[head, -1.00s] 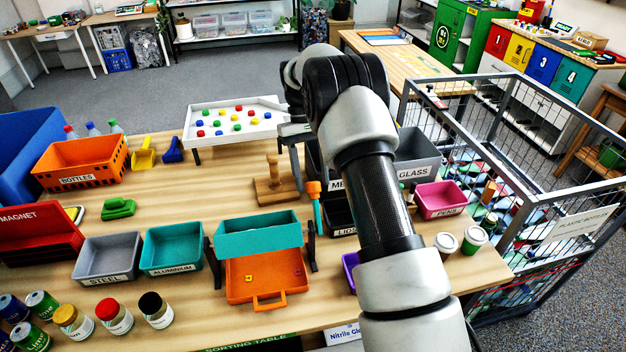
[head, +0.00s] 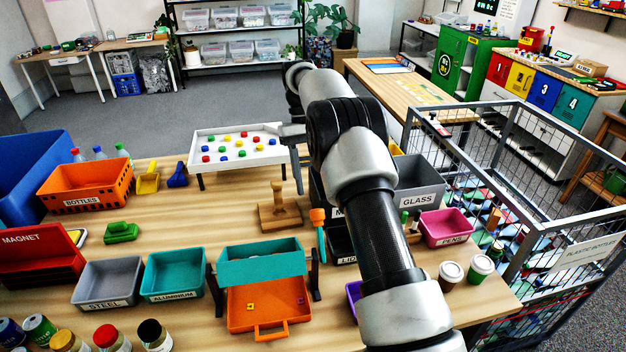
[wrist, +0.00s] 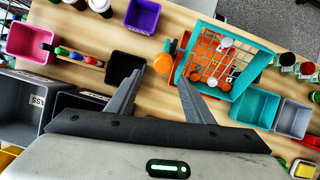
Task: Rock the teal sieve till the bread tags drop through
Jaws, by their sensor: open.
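The teal sieve (head: 262,268) hangs between two dark posts on the table. In the wrist view the sieve (wrist: 258,65) shows a wire grid with several white and reddish tags at it. A lever with an orange knob (head: 317,215) and teal shaft stands at the sieve's right side in the head view. My gripper (wrist: 160,80) is open and empty, above the table and apart from the sieve and knob. In the head view my arm partly hides it.
Steel (head: 108,284) and aluminium (head: 173,274) bins stand left of the sieve. A wooden stamp-like block (head: 281,212) stands behind it. The lids bin (wrist: 125,68), purple bin (wrist: 142,15) and pink pens bin (head: 447,228) are to its right. A wire cage (head: 520,190) borders the table.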

